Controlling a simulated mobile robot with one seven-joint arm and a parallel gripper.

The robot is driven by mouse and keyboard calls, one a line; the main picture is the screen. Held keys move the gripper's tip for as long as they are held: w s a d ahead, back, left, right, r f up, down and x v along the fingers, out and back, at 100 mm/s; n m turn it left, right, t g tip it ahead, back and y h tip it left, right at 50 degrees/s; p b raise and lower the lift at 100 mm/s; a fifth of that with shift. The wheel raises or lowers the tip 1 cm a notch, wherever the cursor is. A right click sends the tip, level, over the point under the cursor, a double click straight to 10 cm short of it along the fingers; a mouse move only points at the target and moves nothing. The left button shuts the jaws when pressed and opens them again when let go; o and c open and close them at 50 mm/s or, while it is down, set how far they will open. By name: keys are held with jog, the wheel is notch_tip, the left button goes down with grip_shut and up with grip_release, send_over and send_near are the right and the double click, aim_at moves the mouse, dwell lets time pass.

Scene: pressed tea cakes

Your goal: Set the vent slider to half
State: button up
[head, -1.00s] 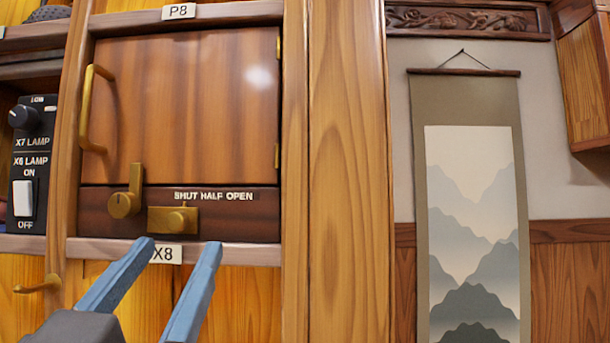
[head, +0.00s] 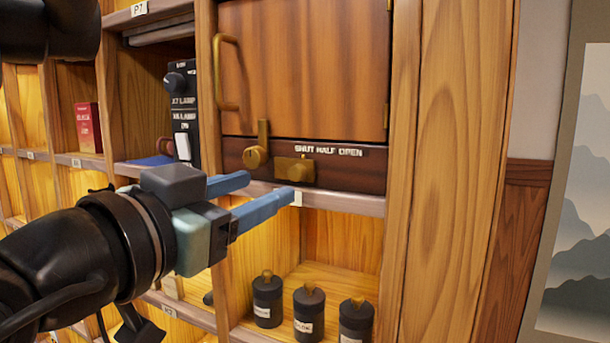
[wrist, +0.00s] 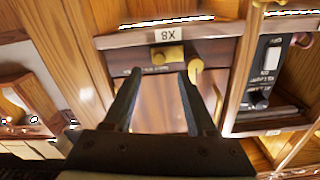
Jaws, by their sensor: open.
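The vent slider (head: 294,170) is a brass plate with a small knob, on the dark strip below the wooden cabinet door. It sits at the left end of the SHUT HALF OPEN lettering (head: 328,151), by SHUT. In the wrist view the slider (wrist: 168,56) appears upside down, just beyond my fingertips. My gripper (head: 268,185) is open and empty, its blue fingers pointing at the strip from slightly below and left in the head view. In the wrist view my gripper (wrist: 160,73) has its fingers on either side of the slider's line, apparently short of it.
A brass turn latch (head: 257,148) is just left of the slider, close to one finger. The door's brass handle (head: 226,75) is above. A lamp switch panel (head: 183,110) stands at left. Several dark canisters (head: 308,312) stand on the shelf below.

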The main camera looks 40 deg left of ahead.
aim_at(294, 175)
jog(key=x, duration=0.7)
jog(key=shift+w, duration=0.15)
jog(key=shift+d, duration=0.1)
grip_shut()
dwell(1.1)
